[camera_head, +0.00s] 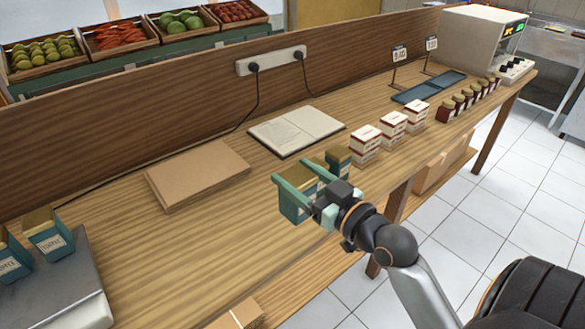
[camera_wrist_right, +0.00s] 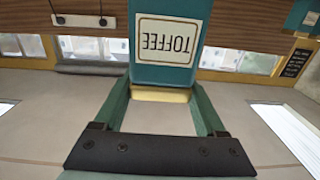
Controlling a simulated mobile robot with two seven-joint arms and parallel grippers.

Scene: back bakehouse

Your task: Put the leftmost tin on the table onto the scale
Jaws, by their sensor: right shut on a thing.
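A teal toffee tin (camera_head: 296,207) is between the fingers of my right gripper (camera_head: 298,186), which is shut on it near the table's front edge. In the right wrist view the tin (camera_wrist_right: 165,62) shows its TOFFEE label upside down, between the fingers (camera_wrist_right: 160,100). I cannot tell whether its base touches the table. A second teal tin (camera_head: 338,158) stands just behind and to the right of it. The grey scale (camera_head: 82,300) is at the far left, with two teal tins, a front one (camera_head: 12,258) and a toffee one (camera_head: 50,236), on it. My left gripper is not in view.
A flat cardboard box (camera_head: 197,172) and an open book (camera_head: 296,131) lie at the back of the wooden table (camera_head: 190,255). Small white boxes (camera_head: 392,124) and several jars (camera_head: 468,99) stand to the right. Bare wood lies between the held tin and the scale.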

